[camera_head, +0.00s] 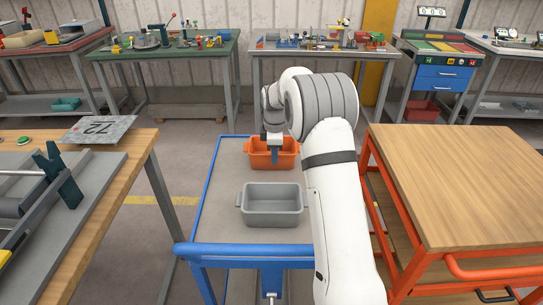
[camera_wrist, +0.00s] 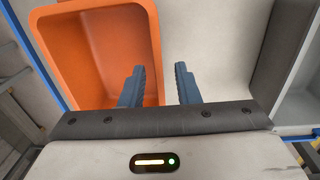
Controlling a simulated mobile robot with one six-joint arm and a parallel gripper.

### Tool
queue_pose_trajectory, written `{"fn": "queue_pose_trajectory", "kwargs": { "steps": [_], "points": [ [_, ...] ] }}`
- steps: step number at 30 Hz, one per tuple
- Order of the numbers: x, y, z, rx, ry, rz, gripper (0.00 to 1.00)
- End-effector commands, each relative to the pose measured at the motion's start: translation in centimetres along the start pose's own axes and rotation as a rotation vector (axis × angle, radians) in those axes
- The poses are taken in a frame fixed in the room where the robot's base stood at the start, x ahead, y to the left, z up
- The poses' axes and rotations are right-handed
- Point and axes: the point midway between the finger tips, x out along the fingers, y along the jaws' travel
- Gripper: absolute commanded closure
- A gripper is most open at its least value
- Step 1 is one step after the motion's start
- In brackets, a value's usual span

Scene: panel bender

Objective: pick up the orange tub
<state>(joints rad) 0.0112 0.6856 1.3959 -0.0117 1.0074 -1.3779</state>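The orange tub (camera_head: 288,160) sits upright on the grey top of the blue cart, toward its far end. In the wrist view the tub (camera_wrist: 85,50) fills the upper left, its inside empty where visible. My gripper (camera_head: 274,161) points down at the tub's near side. In the wrist view my gripper (camera_wrist: 160,75) is open, one finger over the tub's inside and the other outside its wall, with the wall's edge between them. I see a gap beside the wall. I cannot tell how far below the rim the fingertips reach.
A grey tub (camera_head: 272,209) stands on the cart (camera_head: 215,225) nearer to me; its edge shows at the right in the wrist view (camera_wrist: 300,105). A wooden-topped orange cart (camera_head: 460,190) is close on the right. A workbench (camera_head: 110,205) stands on the left.

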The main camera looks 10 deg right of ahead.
Motion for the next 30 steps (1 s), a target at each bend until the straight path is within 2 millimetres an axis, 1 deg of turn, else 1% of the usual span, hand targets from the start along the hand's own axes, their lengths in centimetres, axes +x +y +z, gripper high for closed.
{"fn": "queue_pose_trajectory", "kwargs": {
  "steps": [1,3,7,13,24,30],
  "points": [
    [1.0,0.2,-0.1,0.0,-0.001,-0.003,0.71],
    [2.1,0.2,-0.1,0.0,-0.001,-0.004,0.71],
    [3.3,0.2,-0.1,0.0,0.0,-0.002,0.71],
    [3.3,0.2,-0.2,0.0,0.0,0.0,0.71],
    [3.3,0.2,-0.2,-0.001,0.0,0.0,1.0],
    [3.3,0.2,-0.2,-0.001,0.0,0.0,1.0]
  ]
}}
